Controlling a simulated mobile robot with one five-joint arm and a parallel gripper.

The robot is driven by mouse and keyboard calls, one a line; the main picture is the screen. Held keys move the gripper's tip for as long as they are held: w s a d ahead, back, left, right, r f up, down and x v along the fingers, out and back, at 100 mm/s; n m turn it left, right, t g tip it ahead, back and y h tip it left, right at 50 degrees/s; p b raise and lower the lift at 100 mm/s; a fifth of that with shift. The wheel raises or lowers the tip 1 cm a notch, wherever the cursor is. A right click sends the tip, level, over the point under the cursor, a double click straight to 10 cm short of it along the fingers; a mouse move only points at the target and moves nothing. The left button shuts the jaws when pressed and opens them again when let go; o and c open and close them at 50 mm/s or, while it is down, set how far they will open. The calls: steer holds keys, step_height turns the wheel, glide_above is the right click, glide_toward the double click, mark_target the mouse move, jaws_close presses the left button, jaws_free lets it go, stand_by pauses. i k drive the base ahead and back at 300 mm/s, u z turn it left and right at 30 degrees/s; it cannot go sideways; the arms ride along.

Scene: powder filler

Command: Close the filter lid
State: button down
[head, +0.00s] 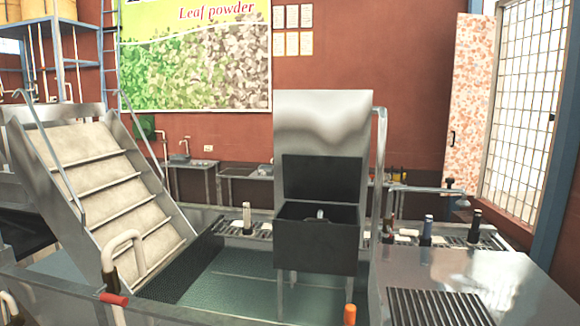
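A dark grey box, which appears to be the filter (316,248), stands at the middle of the head view in front of a tall pale metal hopper. Its dark rectangular lid (322,178) stands raised at the back of the opening, against the hopper. The box's top is open, and a small pale curved part (320,214) shows inside it. The lower inside of the box is hidden by its front wall. My gripper is not in view.
Metal stairs with rails (105,185) rise at left. A shiny metal counter with a grating (440,306) fills the lower right. A red-handled pipe (113,299) and an orange knob (349,315) stand at the front. Green textured floor (235,280) lies between.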

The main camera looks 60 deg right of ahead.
mark_target(323, 179)
steer(key=z, duration=0.1)
steer(key=i, duration=1.7)
steer(key=u, duration=0.05)
